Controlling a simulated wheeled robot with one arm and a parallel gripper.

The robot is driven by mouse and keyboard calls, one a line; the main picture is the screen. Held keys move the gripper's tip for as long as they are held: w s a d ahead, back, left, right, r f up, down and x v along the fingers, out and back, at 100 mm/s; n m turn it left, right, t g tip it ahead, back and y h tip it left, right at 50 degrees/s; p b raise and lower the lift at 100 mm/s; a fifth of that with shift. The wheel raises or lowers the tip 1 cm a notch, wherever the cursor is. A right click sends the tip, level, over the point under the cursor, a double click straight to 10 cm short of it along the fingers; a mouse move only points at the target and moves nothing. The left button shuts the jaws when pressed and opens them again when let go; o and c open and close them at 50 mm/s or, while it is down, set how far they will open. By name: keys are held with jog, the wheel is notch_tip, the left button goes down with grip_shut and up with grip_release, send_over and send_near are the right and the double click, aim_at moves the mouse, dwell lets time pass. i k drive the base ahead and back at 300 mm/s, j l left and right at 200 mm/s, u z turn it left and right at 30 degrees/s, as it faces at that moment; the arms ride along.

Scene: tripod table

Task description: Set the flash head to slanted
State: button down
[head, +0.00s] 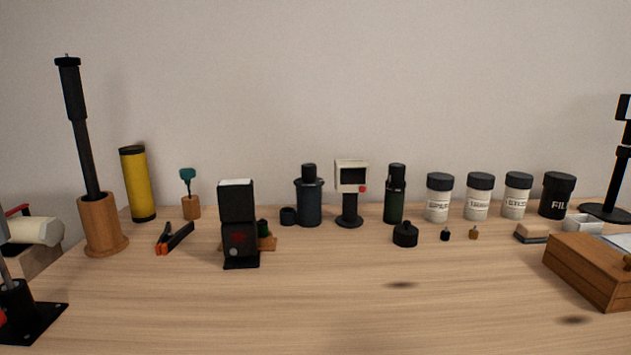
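The flash stands upright on the table (330,315), left of the middle. Its black body (238,244) has a dark red mark and a small pale round spot on the front, and it rests on a flat black foot (241,262). The black flash head (236,205) sits straight above the body, with a pale panel on its top face. The head looks upright, in line with the body. My gripper is not in view.
An orange-tipped clamp (174,238) lies left of the flash, and a small wooden piece (267,243) is partly hidden behind it. Bottles (309,205), a small screen on a stand (350,190) and canisters (437,200) line the back. A wooden box (592,273) is right. The front middle is clear.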

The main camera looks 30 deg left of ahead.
aim_at(235, 197)
jog(key=u, duration=1.75)
